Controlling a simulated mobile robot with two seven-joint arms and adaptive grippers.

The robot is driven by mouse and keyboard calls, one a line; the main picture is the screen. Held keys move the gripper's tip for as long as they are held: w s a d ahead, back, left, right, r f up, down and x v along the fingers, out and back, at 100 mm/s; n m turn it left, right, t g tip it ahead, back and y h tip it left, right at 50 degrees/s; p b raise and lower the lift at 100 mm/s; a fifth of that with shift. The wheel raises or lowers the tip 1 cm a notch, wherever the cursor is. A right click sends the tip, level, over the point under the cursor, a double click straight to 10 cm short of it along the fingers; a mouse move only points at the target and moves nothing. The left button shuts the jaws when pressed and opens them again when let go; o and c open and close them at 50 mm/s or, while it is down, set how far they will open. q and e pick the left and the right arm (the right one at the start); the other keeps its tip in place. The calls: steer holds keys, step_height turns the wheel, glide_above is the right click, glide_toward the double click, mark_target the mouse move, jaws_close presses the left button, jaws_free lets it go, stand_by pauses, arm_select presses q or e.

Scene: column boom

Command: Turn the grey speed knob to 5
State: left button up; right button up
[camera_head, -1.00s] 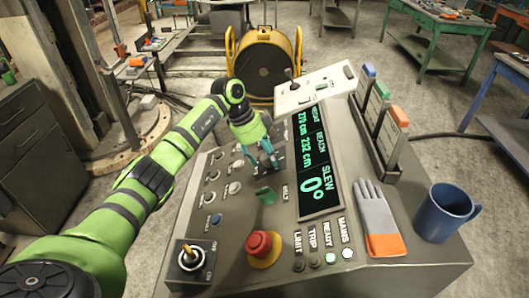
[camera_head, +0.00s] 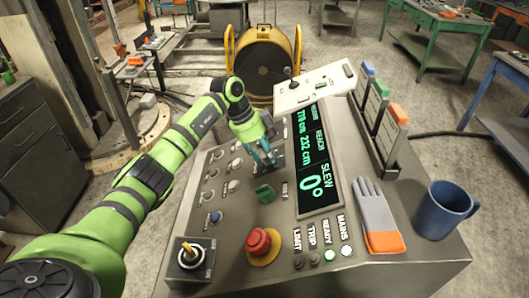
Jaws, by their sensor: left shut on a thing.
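My left arm reaches in from the left over the sloping grey control console (camera_head: 358,155). My left gripper (camera_head: 265,160) points down at the upper middle of the panel, just left of the display. It is shut on a small control there, which I take to be the grey speed knob; the fingers hide it, and its pointer and scale cannot be read. A green knob (camera_head: 265,193) sits just below the gripper, apart from it. My right gripper is not in view.
The display (camera_head: 317,180) reads SLEW 0°. Several small knobs line the left side. A glove (camera_head: 378,215) and blue mug (camera_head: 444,210) lie right.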

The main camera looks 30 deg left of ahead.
arm_select(q)
steer(key=shift+a+f, duration=0.1)
steer(key=shift+a, duration=0.1)
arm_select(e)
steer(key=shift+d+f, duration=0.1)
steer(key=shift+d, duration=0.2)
